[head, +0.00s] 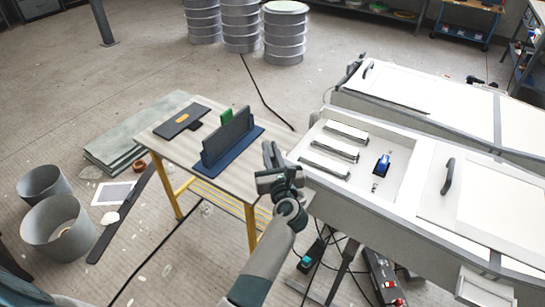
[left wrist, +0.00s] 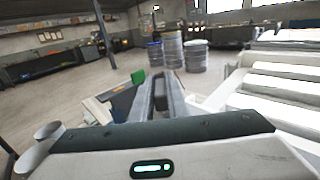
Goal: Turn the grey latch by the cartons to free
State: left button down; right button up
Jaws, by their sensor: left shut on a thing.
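My left gripper (head: 270,157) is at the left edge of the white mould, beside the wooden table. In the left wrist view its two pale grey fingers (left wrist: 161,92) are shut on a small dark grey piece (left wrist: 160,105), which looks like the grey latch. In the head view the gripper hides this piece, so I cannot tell how far it is turned. I cannot make out any cartons. My right gripper is in neither view.
The white mould (head: 405,200) holds silver bars (head: 324,163) and a blue-topped device (head: 382,164). The wooden table (head: 165,150) carries a blue stand (head: 232,150) with a dark panel. Buckets (head: 57,222) and cables lie on the floor. Drums (head: 285,35) stand behind.

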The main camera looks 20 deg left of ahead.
pick_arm(q)
jog(key=c, duration=1.7)
grip_release()
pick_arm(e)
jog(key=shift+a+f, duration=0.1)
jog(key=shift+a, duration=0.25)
